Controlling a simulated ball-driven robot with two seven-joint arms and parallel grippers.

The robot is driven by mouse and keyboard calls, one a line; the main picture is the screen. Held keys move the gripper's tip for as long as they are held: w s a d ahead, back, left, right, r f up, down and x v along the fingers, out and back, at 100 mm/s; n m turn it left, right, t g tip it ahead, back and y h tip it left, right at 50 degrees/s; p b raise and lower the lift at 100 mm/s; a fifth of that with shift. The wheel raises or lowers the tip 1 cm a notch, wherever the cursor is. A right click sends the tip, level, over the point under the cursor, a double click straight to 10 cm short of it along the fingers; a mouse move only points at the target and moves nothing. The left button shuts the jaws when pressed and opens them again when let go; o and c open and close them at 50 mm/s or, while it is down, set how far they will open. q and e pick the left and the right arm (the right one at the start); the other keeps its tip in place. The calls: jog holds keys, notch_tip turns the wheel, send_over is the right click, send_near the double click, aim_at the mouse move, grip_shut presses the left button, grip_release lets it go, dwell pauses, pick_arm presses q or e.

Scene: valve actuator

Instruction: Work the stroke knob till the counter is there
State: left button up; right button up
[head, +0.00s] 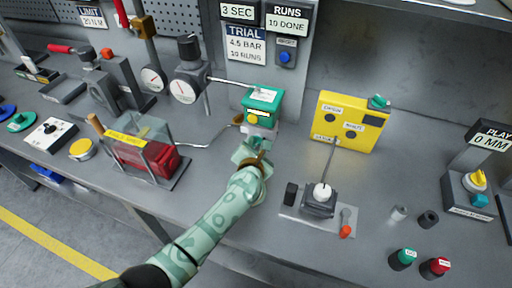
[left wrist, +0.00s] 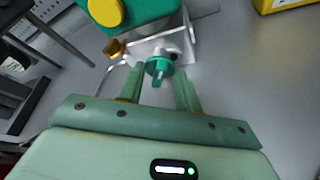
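A teal actuator box (head: 262,104) with a yellow button (head: 254,118) stands at the bench's middle, above a white bracket. A small teal knob (left wrist: 160,67) sits on the clear bracket in the left wrist view; I cannot read a stroke label on it. My left gripper (head: 252,152) is at the bracket, below the teal box. In the left wrist view the left gripper (left wrist: 160,75) has its fingers apart, one on each side of the knob, with gaps visible. The counter sign (head: 287,20) reads "RUNS 10 DONE". A trial card (head: 246,44) reads "4.5 BAR 10 RUNS".
A yellow box (head: 349,122) and a white-knobbed lever (head: 321,193) stand to the right. Green (head: 403,259) and red (head: 435,267) buttons are at the front right. A red block in a clear case (head: 150,157) stands left. A gauge (head: 184,90) is behind.

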pick_arm(q)
jog(key=shift+c, duration=0.3)
grip_shut()
jog(key=shift+d+f+m, duration=0.1)
jog(key=shift+d+m, duration=0.05)
jog(key=shift+m, duration=0.35)
jog(key=shift+o, duration=0.3)
grip_release()
